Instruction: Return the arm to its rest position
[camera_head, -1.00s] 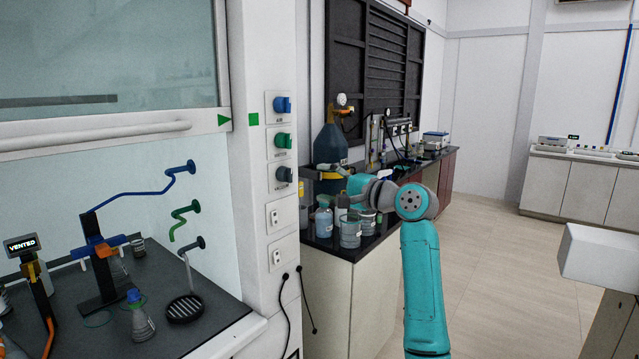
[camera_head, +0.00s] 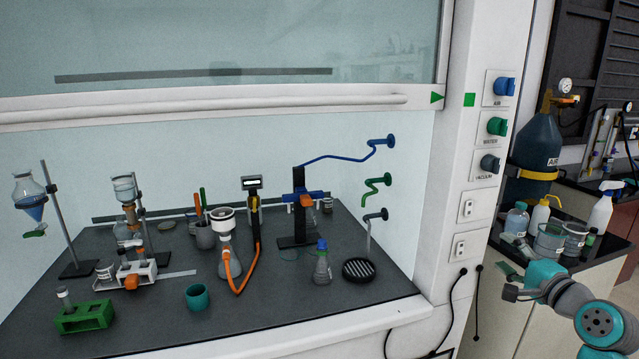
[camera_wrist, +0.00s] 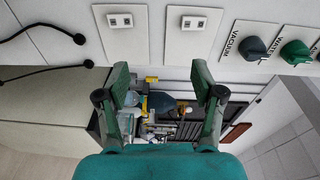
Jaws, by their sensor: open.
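My arm (camera_head: 600,325) shows at the lower right of the head view, beside the side counter. My gripper (camera_head: 513,291) is at its left end, in front of the cabinet and below the wall sockets. In the wrist view my gripper (camera_wrist: 162,85) has its two fingers wide apart, with nothing between the tips. The counter's bottles appear beyond the gap, at a distance. The lower part of the arm is cut off by the frame edge.
The fumehood bench (camera_head: 260,290) on the left holds glassware, stands and a green rack (camera_head: 85,316). Bottles and beakers crowd the side counter (camera_head: 585,268) beside a tall gas cylinder (camera_head: 535,150). Black cables (camera_head: 475,310) hang below the sockets (camera_head: 466,208).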

